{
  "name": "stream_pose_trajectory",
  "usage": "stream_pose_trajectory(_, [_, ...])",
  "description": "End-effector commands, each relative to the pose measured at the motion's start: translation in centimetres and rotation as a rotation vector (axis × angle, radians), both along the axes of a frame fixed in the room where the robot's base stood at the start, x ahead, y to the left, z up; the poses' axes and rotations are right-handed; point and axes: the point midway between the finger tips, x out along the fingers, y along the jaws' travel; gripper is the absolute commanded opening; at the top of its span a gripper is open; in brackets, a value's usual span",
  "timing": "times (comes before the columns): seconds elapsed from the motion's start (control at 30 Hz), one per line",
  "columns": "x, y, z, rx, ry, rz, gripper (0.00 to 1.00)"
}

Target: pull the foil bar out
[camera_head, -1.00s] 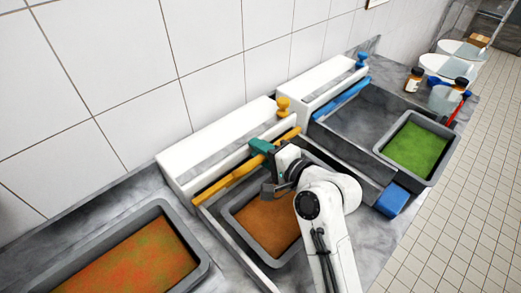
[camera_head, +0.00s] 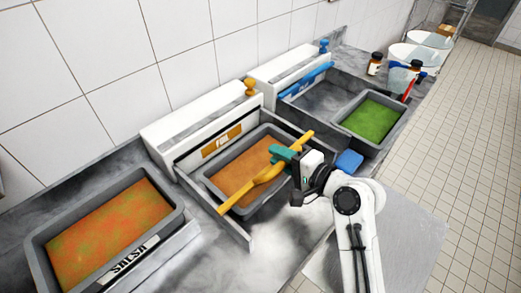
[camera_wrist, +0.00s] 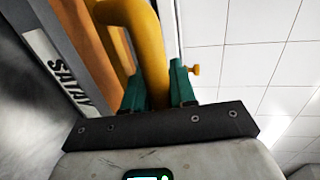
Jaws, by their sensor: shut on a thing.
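The foil bar is a long yellow bar (camera_head: 240,192) with a bowed middle. It stands well out from the white dispenser (camera_head: 200,117), slanting across the front part of the tray (camera_head: 209,186) of orange-brown food. My gripper (camera_head: 283,153) has teal fingers closed around the bar towards its right end. In the wrist view, the yellow bar (camera_wrist: 150,45) passes between the teal fingers (camera_wrist: 157,85). A white label (camera_wrist: 55,72) with dark letters lies to the left there. I cannot tell whether foil stretches between bar and dispenser.
A second dispenser (camera_head: 288,67) with a blue bar (camera_head: 306,79) stands behind, by a green-filled tray (camera_head: 340,126). A blue block (camera_head: 349,161) lies near my wrist. A salsa-labelled tray (camera_head: 172,222) is front left. Jars and bowls stand at the far right.

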Motion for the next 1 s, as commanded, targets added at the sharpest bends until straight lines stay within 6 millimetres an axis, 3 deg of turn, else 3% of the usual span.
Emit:
stream_pose_trajectory(0.2, [-2.9,-4.1,0.1,0.0,0.004,-0.004,0.0])
stream_pose_trajectory(0.4, [-4.5,-6.0,0.0,-0.002,0.003,-0.003,0.0])
stream_pose_trajectory(0.9, [-5.0,-6.7,-0.2,-0.002,0.005,-0.002,0.0])
stream_pose_trajectory(0.93, [-5.1,-6.7,-0.2,-0.003,0.006,-0.002,0.28])
stream_pose_trajectory(1.0, [-5.1,-6.7,-0.2,-0.002,0.005,-0.002,0.35])
